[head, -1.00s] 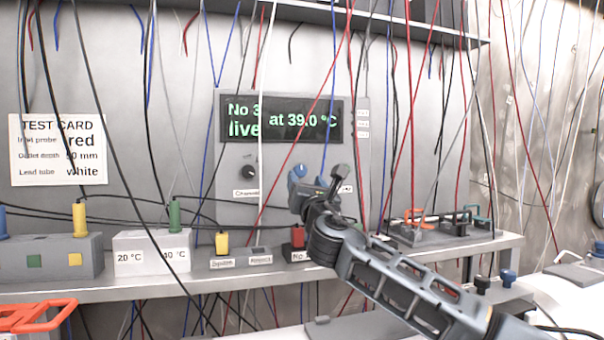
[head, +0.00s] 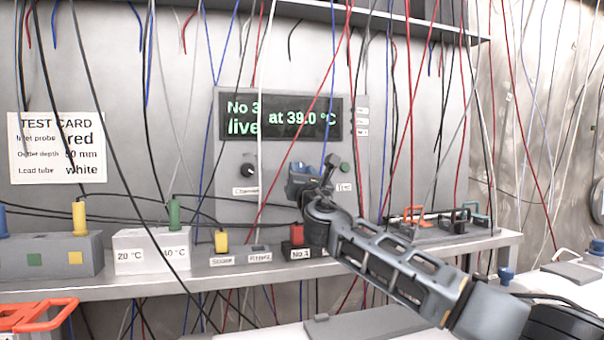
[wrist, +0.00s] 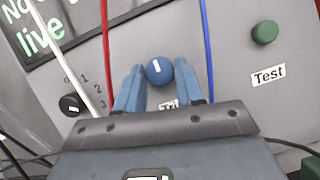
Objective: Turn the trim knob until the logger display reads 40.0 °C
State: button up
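The logger display (head: 281,118) reads "No 3 live at 39.0 °C" in green. The trim knob (wrist: 159,71) is round and blue with a white mark pointing roughly up in the wrist view. My gripper (wrist: 160,66) is open, its two blue fingers on either side of the knob with small gaps showing. I cannot tell how deep the fingers reach. In the head view my gripper (head: 303,180) is in front of the panel and mostly hides the knob. The label below the knob is partly covered by my gripper.
A black selector knob (wrist: 70,104) is left of the trim knob and a green Test button (wrist: 264,32) is right. A red cable (wrist: 105,45), a white cable and a blue cable (wrist: 207,45) hang close by. Plugs and blocks line the shelf (head: 150,284) below.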

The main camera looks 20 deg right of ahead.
jog(key=c, duration=0.6)
jog(key=shift+o, duration=0.2)
jog(key=shift+m, duration=0.4)
jog(key=shift+a+m+h, duration=0.15)
jog(key=shift+m+h, duration=0.35)
jog(key=shift+m, duration=0.4)
jog(key=m+g+h, duration=0.1)
jog(key=m+h, duration=0.1)
jog(key=m, duration=0.2)
jog(key=shift+a+m+b, duration=0.1)
jog(key=shift+m+b, duration=0.2)
jog(key=shift+b, duration=0.05)
jog(key=m+g+h, duration=0.1)
jog(key=m, duration=0.1)
jog(key=m+g, duration=0.1)
jog(key=m, duration=0.1)
jog(key=shift+r+m+h, duration=0.15)
jog(key=shift+m+h, duration=0.15)
jog(key=shift+h, duration=0.1)
jog(key=shift+m+g, duration=0.6)
jog(key=shift+m, duration=1)
